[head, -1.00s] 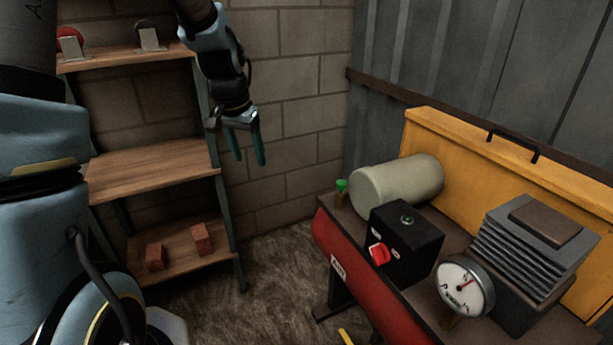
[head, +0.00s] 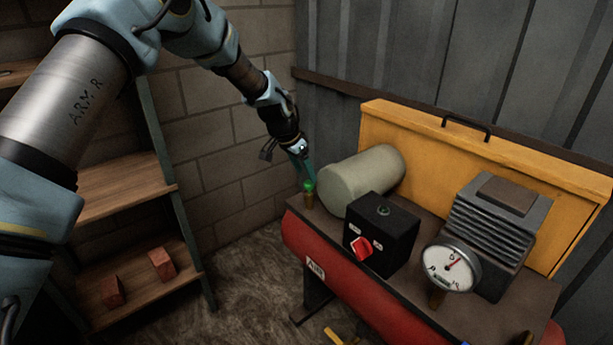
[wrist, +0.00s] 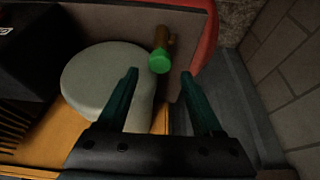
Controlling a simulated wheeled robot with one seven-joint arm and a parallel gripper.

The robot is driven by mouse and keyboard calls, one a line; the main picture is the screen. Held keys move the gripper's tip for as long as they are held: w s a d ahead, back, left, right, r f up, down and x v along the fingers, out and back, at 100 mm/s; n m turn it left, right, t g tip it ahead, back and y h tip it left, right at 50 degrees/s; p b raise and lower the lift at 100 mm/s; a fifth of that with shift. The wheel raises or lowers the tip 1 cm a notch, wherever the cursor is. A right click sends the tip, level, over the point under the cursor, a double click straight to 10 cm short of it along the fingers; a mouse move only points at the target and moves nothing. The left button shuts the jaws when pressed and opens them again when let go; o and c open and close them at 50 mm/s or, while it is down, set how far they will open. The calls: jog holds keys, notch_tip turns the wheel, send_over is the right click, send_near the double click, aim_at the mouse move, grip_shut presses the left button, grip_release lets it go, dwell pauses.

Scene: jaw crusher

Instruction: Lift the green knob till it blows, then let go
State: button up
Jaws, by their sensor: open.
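The green knob (head: 309,186) tops a small brass fitting on the left end of the compressor's top plate. In the wrist view the green knob (wrist: 159,63) lies beyond the fingertips, roughly between their lines. My gripper (head: 302,160) is just above and behind the knob in the head view, with its teal fingers pointing down. In the wrist view my gripper (wrist: 160,72) is open, and nothing is between its fingers. Whether a fingertip touches the knob is hard to tell in the head view.
A black box (head: 381,236) with a red switch (head: 361,246), a gauge (head: 449,264) and a yellow panel (head: 480,165) lie further right. Shelves (head: 125,190) stand left.

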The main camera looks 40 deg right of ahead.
aim_at(309, 181)
jog(key=shift+p+x, duration=0.3)
jog(key=shift+x, duration=1.65)
jog(key=shift+c, duration=0.4)
grip_shut()
